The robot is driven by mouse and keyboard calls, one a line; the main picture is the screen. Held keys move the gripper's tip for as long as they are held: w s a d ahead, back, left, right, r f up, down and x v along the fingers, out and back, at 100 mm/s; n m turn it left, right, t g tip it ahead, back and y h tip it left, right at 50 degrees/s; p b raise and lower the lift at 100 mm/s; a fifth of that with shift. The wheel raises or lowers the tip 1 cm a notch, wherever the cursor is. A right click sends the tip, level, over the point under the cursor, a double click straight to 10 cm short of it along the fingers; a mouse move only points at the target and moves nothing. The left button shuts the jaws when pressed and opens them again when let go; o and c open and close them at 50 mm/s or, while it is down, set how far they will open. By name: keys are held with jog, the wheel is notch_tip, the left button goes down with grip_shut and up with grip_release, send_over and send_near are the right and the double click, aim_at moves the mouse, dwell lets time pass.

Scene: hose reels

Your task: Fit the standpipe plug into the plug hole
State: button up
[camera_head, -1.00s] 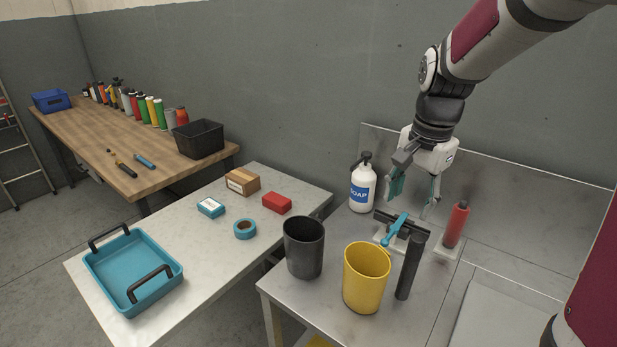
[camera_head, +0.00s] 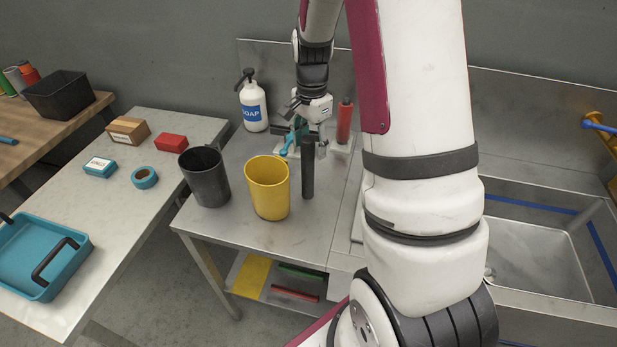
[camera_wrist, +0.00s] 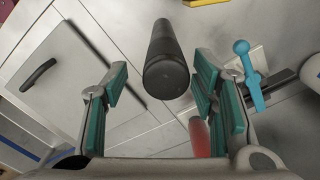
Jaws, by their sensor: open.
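The standpipe plug appears to be the dark upright cylinder (camera_head: 308,172) standing on the steel counter, right of the yellow cup. In the wrist view the dark cylinder (camera_wrist: 166,62) lies ahead of and between my open fingers, with a gap on each side. My gripper (camera_head: 309,142) is open and empty, just behind the cylinder's top in the head view; its teal-padded fingers (camera_wrist: 160,92) show in the wrist view. The sink basin (camera_head: 535,258) is at the right. A small round fitting (camera_head: 489,272), possibly the plug hole, is partly hidden by my arm.
A yellow cup (camera_head: 268,190) and a dark cup (camera_head: 206,178) stand left of the cylinder. A blue-handled part (camera_head: 288,144), a red bottle (camera_head: 345,121) and a soap bottle (camera_head: 254,106) are behind.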

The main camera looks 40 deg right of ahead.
aim_at(308, 159)
jog(key=shift+w+a+f+p, duration=0.1)
jog(key=shift+a+f+p, duration=0.1)
jog(key=shift+f, duration=0.7)
jog(key=shift+w+a+f+p, duration=0.1)
jog(key=shift+f+p, duration=0.15)
jog(key=shift+f, duration=0.6)
jog(key=shift+a+f+p, duration=0.1)
jog(key=shift+f+p, duration=0.1)
jog(key=shift+f, duration=0.7)
grip_shut()
